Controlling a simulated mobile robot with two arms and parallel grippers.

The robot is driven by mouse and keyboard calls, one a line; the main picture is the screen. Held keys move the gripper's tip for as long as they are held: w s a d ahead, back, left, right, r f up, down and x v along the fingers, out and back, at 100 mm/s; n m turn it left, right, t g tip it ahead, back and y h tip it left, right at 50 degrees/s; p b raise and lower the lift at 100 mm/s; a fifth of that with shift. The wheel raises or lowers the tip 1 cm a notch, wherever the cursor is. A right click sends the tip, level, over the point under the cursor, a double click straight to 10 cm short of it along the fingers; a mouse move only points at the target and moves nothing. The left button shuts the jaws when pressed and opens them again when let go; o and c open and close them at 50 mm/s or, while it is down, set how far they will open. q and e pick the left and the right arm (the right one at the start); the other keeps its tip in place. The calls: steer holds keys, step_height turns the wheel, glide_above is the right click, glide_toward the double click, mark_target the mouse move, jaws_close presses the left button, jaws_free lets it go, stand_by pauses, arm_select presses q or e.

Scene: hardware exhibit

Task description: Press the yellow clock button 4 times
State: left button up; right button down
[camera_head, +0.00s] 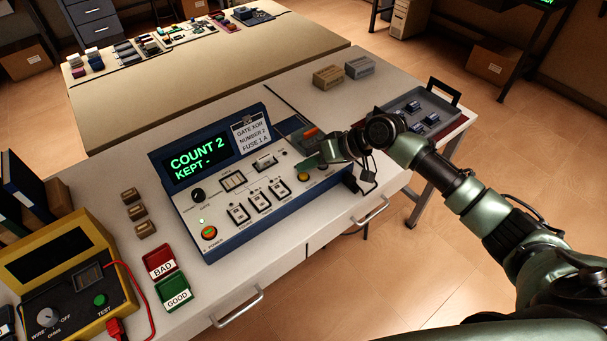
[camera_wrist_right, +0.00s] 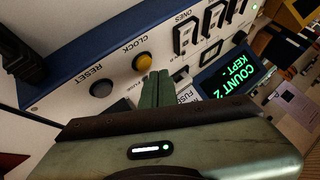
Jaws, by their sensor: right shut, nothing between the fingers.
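The yellow clock button (camera_head: 303,177) is on the sloped face of a blue and white console (camera_head: 226,225), near its right end. It shows whole in the right wrist view (camera_wrist_right: 142,61), beside the word CLOCK. My right gripper (camera_head: 305,163) is shut and empty, with its green fingertips close to the button. In the right wrist view the fingertips (camera_wrist_right: 157,76) appear just beside the button; I cannot tell whether they touch it. The console's green display (camera_head: 195,157) reads COUNT 2 and KEPT -. My left gripper is not in view.
A grey reset button (camera_wrist_right: 101,89) is next to the clock button. Several switches (camera_head: 260,200) line the console's middle. Red BAD (camera_head: 160,262) and green GOOD (camera_head: 174,292) trays and a yellow tester (camera_head: 60,275) stand at left. A grey tray (camera_head: 415,112) stands at right.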

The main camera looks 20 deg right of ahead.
mark_target(307, 176)
steer(key=shift+f, duration=0.15)
stand_by(0.4)
steer(key=shift+f, duration=0.25)
steer(key=shift+f+b, duration=0.3)
steer(key=shift+f, duration=0.25)
stand_by(0.6)
steer(key=shift+r, duration=0.1)
steer(key=shift+r+p, duration=0.85)
steer(key=shift+p, duration=0.1)
step_height(307, 176, up, 5)
steer(key=p, duration=0.5)
steer(key=shift+r, duration=0.1)
